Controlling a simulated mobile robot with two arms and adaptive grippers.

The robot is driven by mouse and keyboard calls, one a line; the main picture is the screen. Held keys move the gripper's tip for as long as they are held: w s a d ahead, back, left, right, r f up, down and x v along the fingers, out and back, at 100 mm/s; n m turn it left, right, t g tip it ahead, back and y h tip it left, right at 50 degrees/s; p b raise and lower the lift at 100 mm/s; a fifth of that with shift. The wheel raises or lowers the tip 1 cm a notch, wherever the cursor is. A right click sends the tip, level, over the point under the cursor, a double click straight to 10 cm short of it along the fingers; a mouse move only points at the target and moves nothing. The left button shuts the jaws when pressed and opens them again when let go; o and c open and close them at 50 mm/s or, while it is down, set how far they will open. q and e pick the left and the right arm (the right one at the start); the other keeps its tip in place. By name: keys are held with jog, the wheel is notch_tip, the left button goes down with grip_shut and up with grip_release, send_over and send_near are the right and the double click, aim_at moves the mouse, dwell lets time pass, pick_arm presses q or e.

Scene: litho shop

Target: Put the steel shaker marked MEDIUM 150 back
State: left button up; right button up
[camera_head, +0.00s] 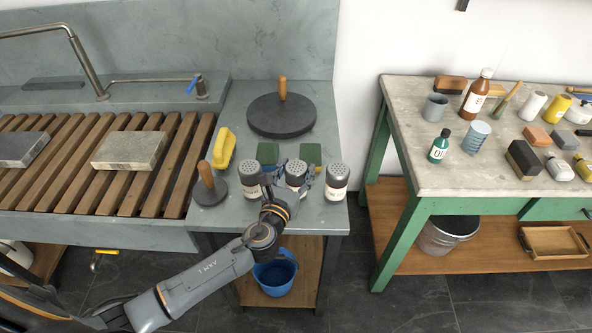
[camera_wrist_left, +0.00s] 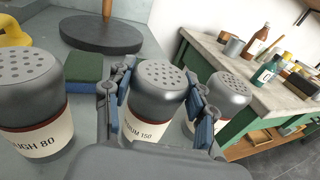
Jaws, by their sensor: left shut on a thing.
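The steel shaker marked MEDIUM 150 (camera_head: 296,169) is the middle one of three on the stone counter. In the left wrist view the shaker (camera_wrist_left: 158,88) shows its perforated top and part of a label ending in "DIUM 150". My left gripper (camera_head: 290,178) is shut on it, one finger on each side; in the wrist view the fingers (camera_wrist_left: 160,84) press its sides. The shaker stands upright; its base is hidden, so I cannot tell whether it touches the counter. My right gripper is not in view.
A ROUGH 80 shaker (camera_wrist_left: 35,100) stands left of the held one, and another shaker (camera_head: 337,178) stands close on its right. Green pads (camera_head: 311,153) lie behind. A round black disc (camera_head: 283,118) with a wooden handle is further back. A workbench (camera_head: 430,178) stands right across a gap.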

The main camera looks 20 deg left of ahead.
pick_arm(q)
jog(key=o, duration=1.2)
jog(key=shift+f, duration=0.1)
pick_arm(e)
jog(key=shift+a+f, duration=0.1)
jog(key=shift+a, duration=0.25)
pick_arm(q)
jog(key=shift+s, duration=0.15)
jog(key=s, duration=0.4)
jog(key=s+b, duration=0.1)
jog(key=s, duration=0.3)
jog(key=s+r, duration=0.1)
jog(key=s, duration=0.2)
jog(key=shift+s+a, duration=0.1)
jog(key=shift+s, duration=0.3)
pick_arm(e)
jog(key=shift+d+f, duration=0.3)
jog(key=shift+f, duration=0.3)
